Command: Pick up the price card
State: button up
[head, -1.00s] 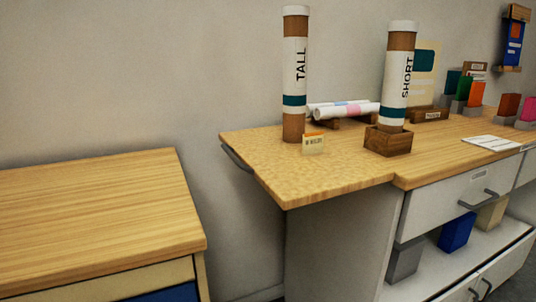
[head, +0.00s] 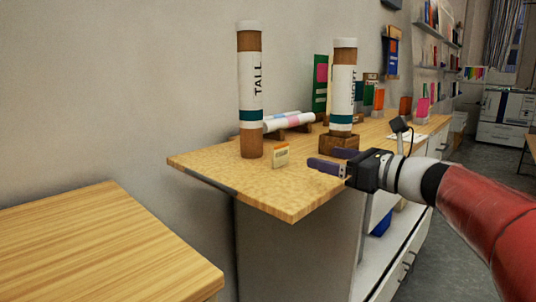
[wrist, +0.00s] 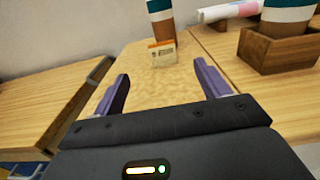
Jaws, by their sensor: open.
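The price card (head: 281,156) is a small cream card with an orange top edge and dark print. It stands upright on the wooden tabletop, just in front of the tube marked TALL (head: 251,100). In the wrist view the card (wrist: 163,55) stands beyond my open fingers, a little above the middle of the gap. My gripper (head: 326,166) is open and empty, to the right of the card and apart from it in the head view. In the wrist view my gripper (wrist: 162,85) has purple fingers spread over the tabletop.
The tube marked SHORT (head: 343,90) stands in a wooden block holder (head: 339,141), close to my gripper. Rolled sheets (head: 288,122) lie behind the card. The tabletop (head: 265,188) in front of the card is clear. A separate wooden table (head: 100,240) is at left, across a gap.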

send_near(282, 146)
jog(key=shift+p+x, duration=0.3)
jog(key=shift+x, duration=0.65)
jog(key=shift+p+x, duration=0.35)
jog(key=shift+x, duration=2.65)
jog(key=shift+c, duration=0.3)
jog(key=c, duration=1)
